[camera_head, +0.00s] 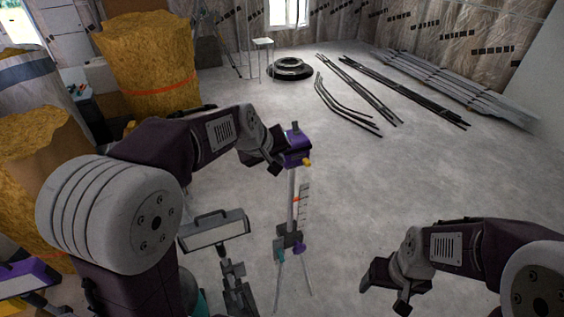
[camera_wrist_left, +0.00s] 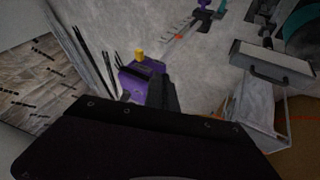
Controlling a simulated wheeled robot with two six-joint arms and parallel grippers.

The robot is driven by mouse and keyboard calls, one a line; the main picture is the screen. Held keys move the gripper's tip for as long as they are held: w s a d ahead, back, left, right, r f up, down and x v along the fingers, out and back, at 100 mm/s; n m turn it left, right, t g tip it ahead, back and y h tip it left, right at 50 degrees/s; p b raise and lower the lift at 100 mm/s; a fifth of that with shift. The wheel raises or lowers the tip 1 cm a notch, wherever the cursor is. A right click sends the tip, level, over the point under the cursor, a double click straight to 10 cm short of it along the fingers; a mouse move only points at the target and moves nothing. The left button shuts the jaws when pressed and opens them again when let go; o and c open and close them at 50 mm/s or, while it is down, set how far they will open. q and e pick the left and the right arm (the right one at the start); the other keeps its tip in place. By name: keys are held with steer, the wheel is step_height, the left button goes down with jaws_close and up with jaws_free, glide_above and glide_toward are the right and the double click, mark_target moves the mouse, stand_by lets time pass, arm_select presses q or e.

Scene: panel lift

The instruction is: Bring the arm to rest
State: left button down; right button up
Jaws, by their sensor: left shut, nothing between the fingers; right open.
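My left arm reaches in from the left in the head view. Its gripper (camera_head: 268,163) is shut and empty, right beside a purple device (camera_head: 297,149) with a yellow knob on a grey tripod stand (camera_head: 291,234). In the left wrist view the dark fingers (camera_wrist_left: 166,97) overlap the purple device (camera_wrist_left: 139,77); I cannot tell whether they touch it. My right gripper (camera_head: 388,289) is open and empty at the lower right of the head view, low over bare floor.
A work lamp (camera_head: 214,231) on a stand is left of the tripod. Wrapped yellow insulation rolls (camera_head: 150,62) stand at the left. Black coils (camera_head: 290,68), dark bars (camera_head: 358,88) and grey profiles (camera_head: 450,82) lie on the floor at the back. The middle floor is clear.

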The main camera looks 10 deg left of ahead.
arm_select(q)
steer(key=s+a+f+m+g+y+b, duration=0.1)
steer(key=s+a+f+m+g, duration=0.1)
steer(key=s+f, duration=0.8)
steer(key=s+a+f+m+g+y+b, duration=0.1)
steer(key=s+a+f+m+g, duration=0.2)
steer(key=s+f, duration=0.7)
steer(key=shift+s+a+f+g+b, duration=0.25)
steer(key=shift+s+a+g+b, duration=0.15)
steer(key=shift+s, duration=0.55)
arm_select(e)
step_height(320, 180, down, 3)
steer(key=shift+a+r, duration=0.1)
arm_select(q)
steer(key=shift+d, duration=0.1)
